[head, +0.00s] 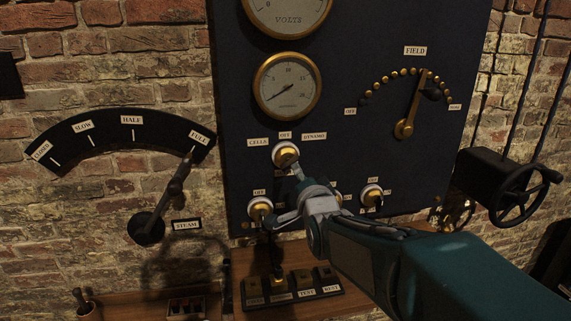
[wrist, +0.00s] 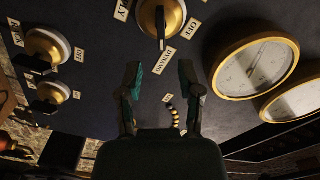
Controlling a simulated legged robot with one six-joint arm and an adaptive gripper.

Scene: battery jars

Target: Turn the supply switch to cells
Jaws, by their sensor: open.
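The supply switch is a round brass knob (head: 285,154) on the dark panel, with CELLS at its upper left, OFF above and DYNAMO at its upper right. In the wrist view the knob (wrist: 150,18) is cut off by the top edge, and its dark lever points down toward the DYNAMO label (wrist: 163,60). Which mark it is set to I cannot tell for sure. My gripper (head: 288,196) is open and empty, just below the knob in the head view; one finger partly covers the knob's lower side. In the wrist view my gripper (wrist: 160,72) has its fingers apart, short of the knob.
Two similar knobs, left (head: 260,207) and right (head: 371,195), sit lower on the panel. A gauge (head: 287,86) is above, and the FIELD lever (head: 404,127) is at upper right. The steam lever (head: 148,227) is at left. A labelled key block (head: 290,288) stands on the shelf below.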

